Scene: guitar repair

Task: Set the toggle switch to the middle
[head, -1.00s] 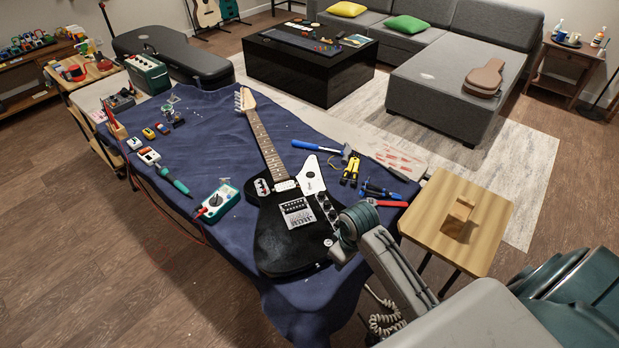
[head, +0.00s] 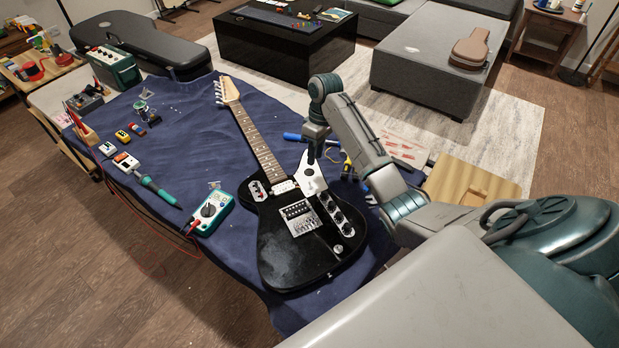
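The black electric guitar (head: 285,250) lies face up on the blue cloth of the workbench, with its neck toward the back left. Its white pickguard (head: 311,183) carries the area by the upper right of the body. The toggle switch is too small to make out, and its position cannot be read. My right gripper (head: 312,160) points down over the white pickguard, its tips very close to it; whether they touch anything cannot be told. The fingers look close together, but their opening is not clear. My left gripper is out of view.
A multimeter (head: 210,212) and a soldering iron (head: 157,190) lie left of the guitar. Pliers and a blue-handled hammer (head: 293,137) are partly hidden behind my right arm. A wooden stool (head: 460,180) stands at the right.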

